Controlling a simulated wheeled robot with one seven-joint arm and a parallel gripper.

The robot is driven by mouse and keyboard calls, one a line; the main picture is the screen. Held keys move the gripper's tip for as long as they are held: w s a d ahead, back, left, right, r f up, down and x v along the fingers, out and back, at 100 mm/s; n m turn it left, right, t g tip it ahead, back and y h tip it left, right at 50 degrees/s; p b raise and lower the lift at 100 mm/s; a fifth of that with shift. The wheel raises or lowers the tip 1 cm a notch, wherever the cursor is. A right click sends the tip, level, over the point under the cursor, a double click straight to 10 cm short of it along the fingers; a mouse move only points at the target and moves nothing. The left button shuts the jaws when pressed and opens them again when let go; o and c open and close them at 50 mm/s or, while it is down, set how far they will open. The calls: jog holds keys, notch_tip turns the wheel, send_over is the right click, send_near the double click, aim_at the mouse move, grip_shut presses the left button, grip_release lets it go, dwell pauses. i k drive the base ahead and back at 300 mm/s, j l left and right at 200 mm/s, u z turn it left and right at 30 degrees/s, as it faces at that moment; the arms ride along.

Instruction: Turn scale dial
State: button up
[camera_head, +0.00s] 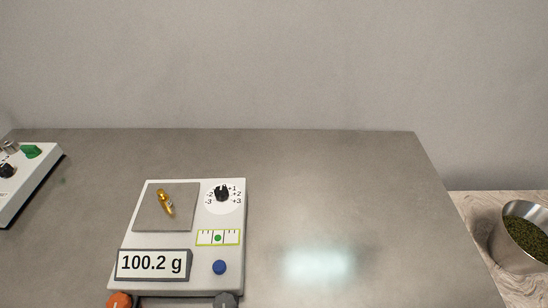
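The white scale (205,262) stands at the lower middle left of the table in the head view. Its black dial (222,194) sits at the upper right of its face, ringed by marks that read from -3 to +3 where legible. A grey weighing plate (147,217) bears a small gold-coloured object (165,203). The display (153,264) reads 100.2 g. A level-like strip (218,237) shows a green dot near its middle. A blue button (219,267) is below it. My gripper is not in view.
A white device (28,182) with a green part and a black knob is at the left edge. A metal bowl (497,240) of green-brown leaves stands on a lighter surface at the right. The grey table (350,190) is clear right of the scale. A wall rises behind.

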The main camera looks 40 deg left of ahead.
aim_at(221, 193)
jog(key=u, duration=1.6)
